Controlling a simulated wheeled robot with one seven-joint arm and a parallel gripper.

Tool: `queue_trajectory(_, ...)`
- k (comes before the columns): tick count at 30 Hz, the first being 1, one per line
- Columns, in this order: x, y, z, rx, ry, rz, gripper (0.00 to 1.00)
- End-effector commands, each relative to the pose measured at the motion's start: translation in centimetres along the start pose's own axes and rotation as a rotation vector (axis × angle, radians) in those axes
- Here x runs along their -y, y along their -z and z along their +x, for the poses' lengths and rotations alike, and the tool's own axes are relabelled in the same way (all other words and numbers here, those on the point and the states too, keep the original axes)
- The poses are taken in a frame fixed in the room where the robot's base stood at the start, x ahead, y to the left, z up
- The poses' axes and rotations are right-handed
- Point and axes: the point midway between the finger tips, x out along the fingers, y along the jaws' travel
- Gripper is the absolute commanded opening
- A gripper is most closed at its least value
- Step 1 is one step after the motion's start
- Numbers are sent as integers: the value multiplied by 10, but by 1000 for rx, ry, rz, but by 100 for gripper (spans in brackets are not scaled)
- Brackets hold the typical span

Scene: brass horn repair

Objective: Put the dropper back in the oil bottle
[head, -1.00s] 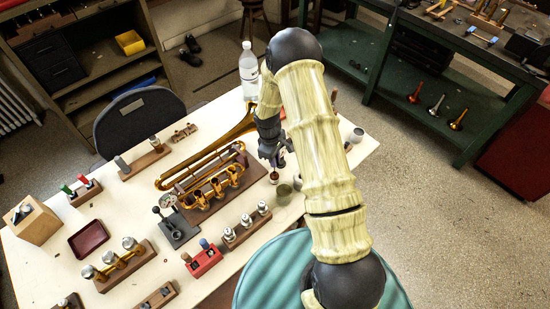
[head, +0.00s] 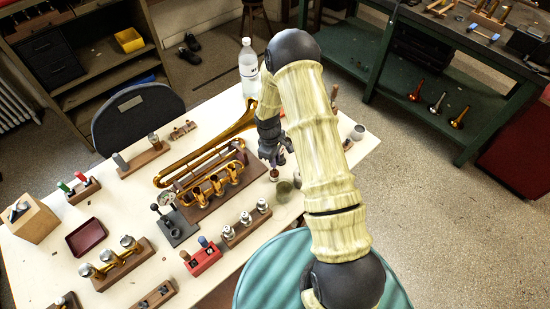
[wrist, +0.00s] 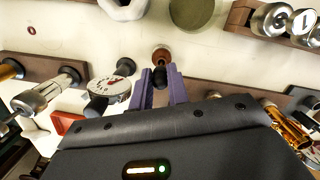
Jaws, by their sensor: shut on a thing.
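My gripper (wrist: 162,78) is shut on the dropper (wrist: 160,76), whose dark bulb shows between the purple fingers. The small brown oil bottle (wrist: 161,54) stands on the table just beyond the fingertips in the wrist view, with the dropper in line with it. In the head view, my gripper (head: 272,160) is right above the bottle (head: 274,177). The dropper's lower end is hidden, so I cannot tell whether it is inside the bottle's neck.
An olive-green cup (head: 284,190) stands close to the bottle; it also shows in the wrist view (wrist: 192,10). A brass horn (head: 205,165) lies on a brown board to the left. A block with silver-topped parts (head: 245,226) is nearer. A water bottle (head: 248,68) stands at the back.

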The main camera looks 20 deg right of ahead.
Motion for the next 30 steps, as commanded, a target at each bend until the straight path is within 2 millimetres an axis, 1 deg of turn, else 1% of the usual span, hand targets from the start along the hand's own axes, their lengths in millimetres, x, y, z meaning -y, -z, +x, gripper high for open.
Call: queue_trajectory(30, 0, 3, 25, 0, 0, 0, 0)
